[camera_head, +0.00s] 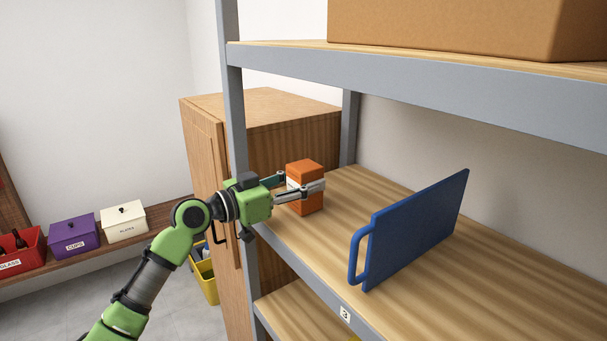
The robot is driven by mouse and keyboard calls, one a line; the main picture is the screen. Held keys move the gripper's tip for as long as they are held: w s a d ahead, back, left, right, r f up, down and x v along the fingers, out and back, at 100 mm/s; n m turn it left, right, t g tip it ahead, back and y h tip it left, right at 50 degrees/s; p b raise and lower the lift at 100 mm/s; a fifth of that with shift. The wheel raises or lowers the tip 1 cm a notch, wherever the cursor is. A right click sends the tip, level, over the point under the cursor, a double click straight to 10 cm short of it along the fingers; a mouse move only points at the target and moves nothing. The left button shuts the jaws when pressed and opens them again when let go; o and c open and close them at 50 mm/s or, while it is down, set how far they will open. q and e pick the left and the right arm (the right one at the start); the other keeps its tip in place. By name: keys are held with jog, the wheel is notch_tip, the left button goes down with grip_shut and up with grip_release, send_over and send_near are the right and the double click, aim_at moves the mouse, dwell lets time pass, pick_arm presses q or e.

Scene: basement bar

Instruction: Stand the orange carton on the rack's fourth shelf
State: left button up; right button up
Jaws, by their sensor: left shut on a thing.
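The orange carton (305,172) is a small upright box with a pale band partly hidden by the fingers. My left gripper (298,188) comes in from the left and is shut on the carton, a finger on each side. The carton is at the left end of the rack's middle visible shelf (340,235), whose front edge bears a label "3" (345,314). Its base is at or just above the boards; I cannot tell if it touches. My right gripper is not in view.
A blue board with a handle (415,235) stands upright on the same shelf. The shelf above (430,75) holds a large cardboard box (450,25). A grey rack post (236,120) is close to my left gripper. A wooden cabinet (270,115) stands behind.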

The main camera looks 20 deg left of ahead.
pick_arm(q)
jog(key=shift+f, duration=0.2)
jog(key=o, duration=1.1)
jog(key=shift+a+r, duration=0.1)
jog(key=shift+r, duration=0.05)
jog(key=b+v, duration=0.6)
jog(key=v, duration=0.6)
